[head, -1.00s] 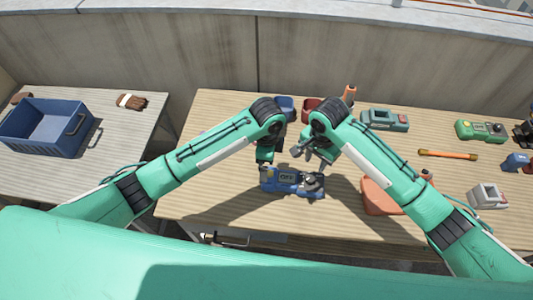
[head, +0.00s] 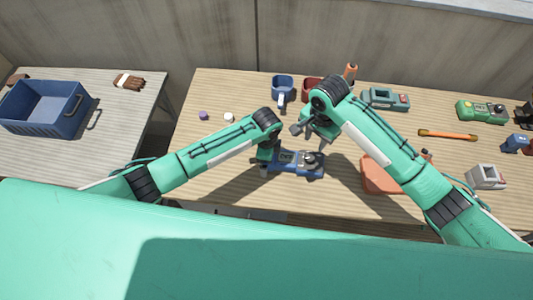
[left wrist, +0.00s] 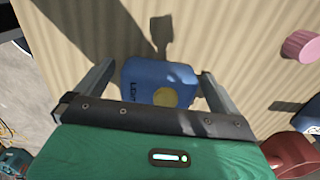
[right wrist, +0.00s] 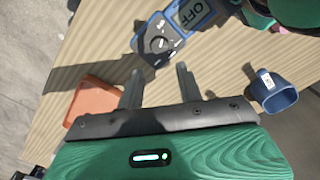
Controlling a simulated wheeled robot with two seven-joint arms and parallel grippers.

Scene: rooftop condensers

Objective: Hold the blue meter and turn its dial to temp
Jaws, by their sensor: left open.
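The blue meter (head: 297,163) lies on the wooden table in front of me, with its dial end to the right. In the right wrist view its display (right wrist: 194,12) reads OFF, and its round dial (right wrist: 158,45) is dark grey; I cannot tell the dial marks. My left gripper (head: 264,166) is at the meter's left end. In the left wrist view its fingers are open on either side of the blue body (left wrist: 155,75), with gaps visible. My right gripper (head: 302,133) is open and empty, above and behind the meter; in its wrist view the dial shows beyond the fingertips.
A blue cup (head: 283,86) and a red cup (head: 312,88) stand behind. An orange-red tray (head: 378,178) lies right of the meter. A grey-teal device (head: 385,98), green meter (head: 481,110) and orange rod (head: 447,135) lie farther right. A blue crate (head: 44,108) stands on the left table.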

